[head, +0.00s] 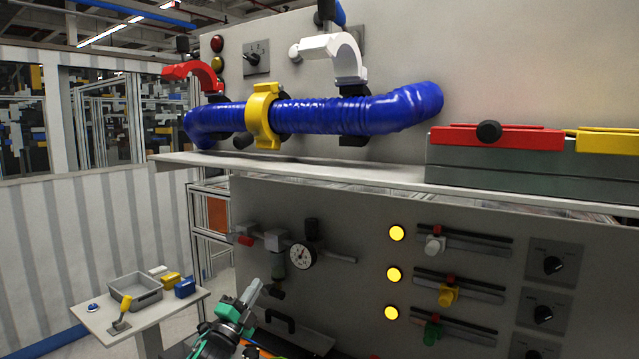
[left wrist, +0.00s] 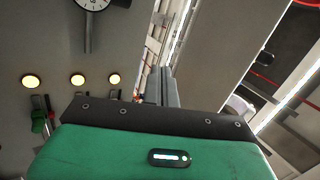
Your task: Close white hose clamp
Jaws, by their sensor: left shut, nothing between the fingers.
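The white hose clamp (head: 338,52) stands open, its curved upper arm swung up above the blue hose (head: 340,114) near the hose's right part. The yellow clamp (head: 262,114) is closed around the hose. The red clamp (head: 196,72) at the left stands raised and open. My left gripper (head: 254,288) is low in front of the lower panel, below the gauge, shut and empty, far below the white clamp. My right gripper is in neither view.
A shelf (head: 390,178) juts out below the hose. Red and yellow handled grey boxes (head: 500,155) stand on it at the right. The lower panel bears a gauge (head: 301,256), yellow lamps (head: 393,273), sliders and knobs. A small table (head: 140,318) with a grey bin stands at lower left.

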